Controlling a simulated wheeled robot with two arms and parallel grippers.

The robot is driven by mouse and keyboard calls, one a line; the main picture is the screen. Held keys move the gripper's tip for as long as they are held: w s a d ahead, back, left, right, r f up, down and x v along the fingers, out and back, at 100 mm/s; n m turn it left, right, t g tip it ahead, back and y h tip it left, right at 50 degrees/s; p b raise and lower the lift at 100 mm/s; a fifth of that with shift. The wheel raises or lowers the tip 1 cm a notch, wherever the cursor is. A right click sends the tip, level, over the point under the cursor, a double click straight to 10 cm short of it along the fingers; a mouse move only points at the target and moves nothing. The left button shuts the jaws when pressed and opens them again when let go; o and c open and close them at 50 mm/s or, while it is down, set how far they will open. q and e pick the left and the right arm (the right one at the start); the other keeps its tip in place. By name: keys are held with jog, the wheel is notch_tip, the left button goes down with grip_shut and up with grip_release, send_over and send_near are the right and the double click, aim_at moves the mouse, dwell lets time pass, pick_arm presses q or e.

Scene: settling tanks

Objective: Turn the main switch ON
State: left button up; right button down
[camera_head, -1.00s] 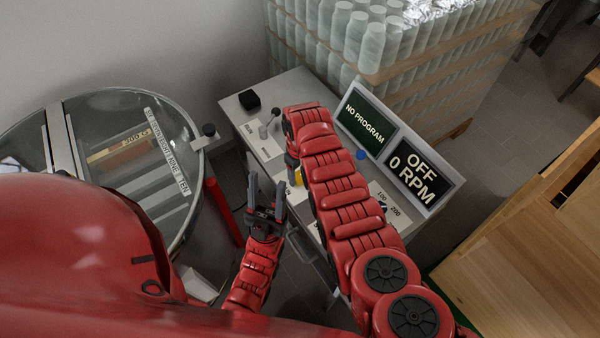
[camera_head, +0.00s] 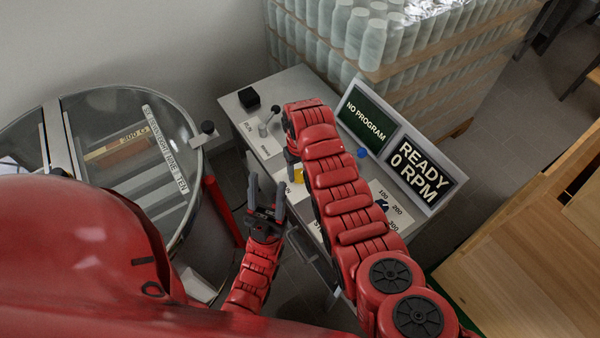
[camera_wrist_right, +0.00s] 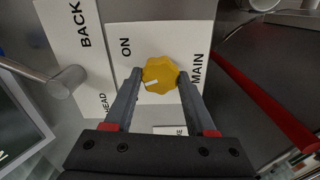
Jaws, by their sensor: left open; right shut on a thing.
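The main switch is a yellow knob (camera_wrist_right: 160,73) on a white plate (camera_wrist_right: 126,38) lettered ON and MAIN in the right wrist view. In the head view a bit of the yellow knob (camera_head: 298,176) shows beside my right arm. My right gripper (camera_wrist_right: 160,80) is shut on the knob, one finger on each side. A white mark on the knob lies toward its left side in the wrist view. The display (camera_head: 418,172) reads READY, 0 RPM. My left gripper (camera_head: 266,190) is open and empty in front of the console.
The grey console (camera_head: 285,85) carries a lever (camera_head: 268,122), a black block (camera_head: 249,99) and a blue button (camera_head: 362,153). A second display (camera_head: 366,121) reads NO PROGRAM. A round glass-topped tank (camera_head: 120,110) stands left; wrapped bottles (camera_head: 350,45) stand behind.

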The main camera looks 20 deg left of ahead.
jog(key=m+b, duration=0.3)
jog(key=m, duration=0.1)
jog(key=m+b, duration=0.2)
jog(key=shift+f+b, duration=0.3)
jog(key=shift+r+m+b, duration=0.2)
jog(key=shift+m+b, duration=1.55)
jog(key=shift+m, duration=0.55)
jog(key=shift+c, duration=1.1)
grip_release()
jog(key=shift+r, duration=0.1)
notch_tip(320, 180, up, 9)
jog(key=p, duration=0.7)
notch_tip(320, 180, up, 8)
send_over(301, 174)
jog(key=shift+a+r+b, duration=0.1)
jog(key=shift+r+b, duration=0.05)
jog(key=shift+b, duration=0.15)
